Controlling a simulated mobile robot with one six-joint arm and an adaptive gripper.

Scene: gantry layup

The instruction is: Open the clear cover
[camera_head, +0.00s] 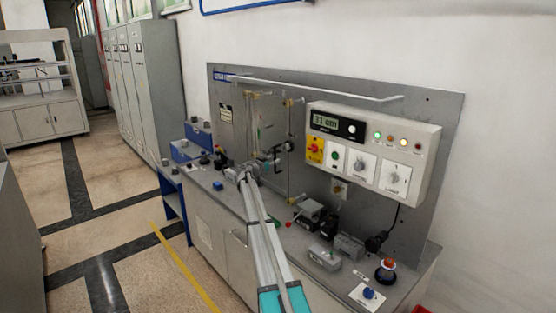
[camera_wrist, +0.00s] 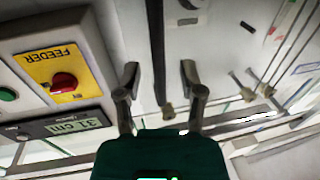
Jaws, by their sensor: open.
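The clear cover (camera_head: 272,125) is a see-through panel with small brass-coloured fittings, upright on the grey back panel, left of the control box in the head view. Whether it is fully shut is hard to tell. My gripper (camera_wrist: 160,74) is open in the wrist view, its two dark fingers spread apart. A dark, narrow bar (camera_wrist: 156,45) runs between the fingers; I cannot tell whether it is part of the cover or whether they touch it. In the head view my arm reaches up to the cover area, and the fingertips there are too small to make out.
The control box (camera_head: 372,155) with display, knobs and lamps juts out right of the cover. Its yellow feeder plate (camera_wrist: 58,75) with a red switch is close left of the gripper. Several small devices sit on the bench. A rail (camera_head: 320,88) crosses above. Floor at left is clear.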

